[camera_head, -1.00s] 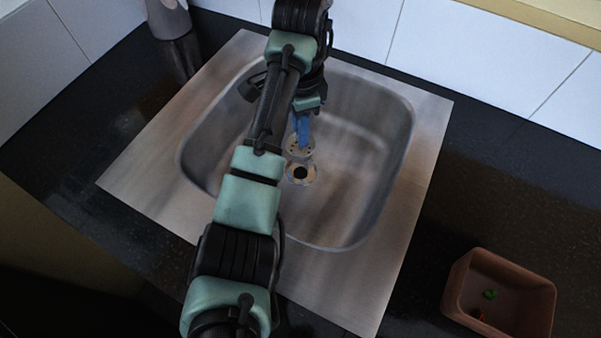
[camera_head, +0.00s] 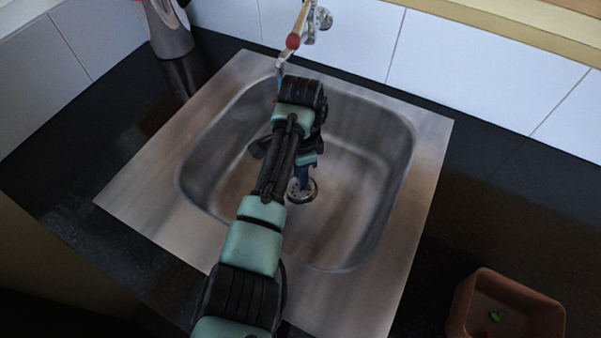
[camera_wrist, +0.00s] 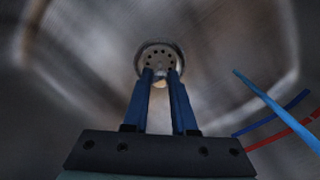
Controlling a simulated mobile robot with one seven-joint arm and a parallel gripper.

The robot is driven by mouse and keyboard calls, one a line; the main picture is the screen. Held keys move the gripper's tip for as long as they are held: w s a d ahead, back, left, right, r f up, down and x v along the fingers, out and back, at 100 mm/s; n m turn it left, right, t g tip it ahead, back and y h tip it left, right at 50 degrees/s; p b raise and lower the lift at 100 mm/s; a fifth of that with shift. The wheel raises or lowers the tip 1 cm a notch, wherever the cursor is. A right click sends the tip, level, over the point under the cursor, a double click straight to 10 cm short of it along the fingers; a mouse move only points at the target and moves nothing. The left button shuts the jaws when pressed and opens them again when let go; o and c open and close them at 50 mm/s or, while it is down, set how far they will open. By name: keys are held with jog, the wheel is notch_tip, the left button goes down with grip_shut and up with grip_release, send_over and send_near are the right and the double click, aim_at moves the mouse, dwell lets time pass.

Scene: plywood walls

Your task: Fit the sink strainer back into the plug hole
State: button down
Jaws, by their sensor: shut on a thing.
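The strainer (camera_head: 303,188) is a round, light metal disc with small holes. In the head view it lies over the plug hole at the bottom of the steel sink (camera_head: 350,215), and it hides the hole's dark opening. My gripper (camera_head: 302,181) is low in the basin, right at the strainer. In the wrist view the strainer (camera_wrist: 158,60) sits just beyond the blue fingertips of my gripper (camera_wrist: 160,76), which are closed on its near middle part. I cannot tell whether the strainer is fully seated or slightly raised.
A tap (camera_head: 291,42) with a red end stands behind the sink. A grey container (camera_head: 168,30) stands at the back left. A brown bin (camera_head: 465,305) holding a green bit is on the dark counter at the right. The basin around the strainer is clear.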

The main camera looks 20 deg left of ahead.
jog(key=c, duration=0.7)
grip_release()
jog(key=shift+f, duration=0.1)
notch_tip(320, 180, up, 12)
jog(key=shift+r+p, duration=0.15)
jog(key=shift+p, duration=0.8)
